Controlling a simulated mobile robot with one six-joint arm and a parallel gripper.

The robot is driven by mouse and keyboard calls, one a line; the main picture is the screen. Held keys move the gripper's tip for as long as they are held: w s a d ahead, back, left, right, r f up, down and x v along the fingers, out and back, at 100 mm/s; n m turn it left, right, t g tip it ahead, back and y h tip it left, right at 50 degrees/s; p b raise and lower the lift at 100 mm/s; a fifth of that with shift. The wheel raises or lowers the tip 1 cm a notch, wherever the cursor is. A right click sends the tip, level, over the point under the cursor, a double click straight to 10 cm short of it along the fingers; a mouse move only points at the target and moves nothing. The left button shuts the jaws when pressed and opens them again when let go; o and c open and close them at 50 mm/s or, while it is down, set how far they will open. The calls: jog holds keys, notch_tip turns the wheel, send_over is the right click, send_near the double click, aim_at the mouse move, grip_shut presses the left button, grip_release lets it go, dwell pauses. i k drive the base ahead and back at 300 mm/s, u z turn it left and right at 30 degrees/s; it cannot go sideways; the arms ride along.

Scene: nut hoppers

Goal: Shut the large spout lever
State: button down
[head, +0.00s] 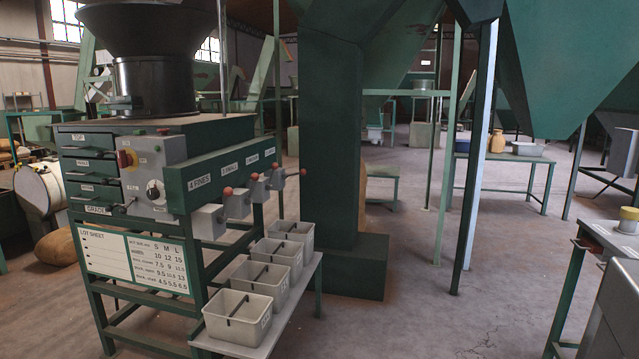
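The green grading machine (165,130) stands at the left. Its side rail has a row of spouts labelled from "4 FINES" and "3 SMALL" at the near end; the two farther labels are too small to read surely. Each spout is a grey box with a red-knobbed lever. The farthest spout's lever (303,172) sticks out to the right, farther from its box than the others. The near levers, fines (228,191) and small (254,177), have knobs close above their boxes. My gripper is not in view.
Several pale bins (240,315) stand on a low shelf (285,318) under the spouts. A thick dark green column (335,130) with a wide base (345,265) stands just right of them. Open concrete floor (440,320) lies to the right, before a green-legged table (575,265).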

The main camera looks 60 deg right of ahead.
aim_at(302, 172)
jog(key=z, duration=0.9)
jog(key=i, duration=0.6)
jog(key=k, duration=0.6)
jog(key=u, duration=0.1)
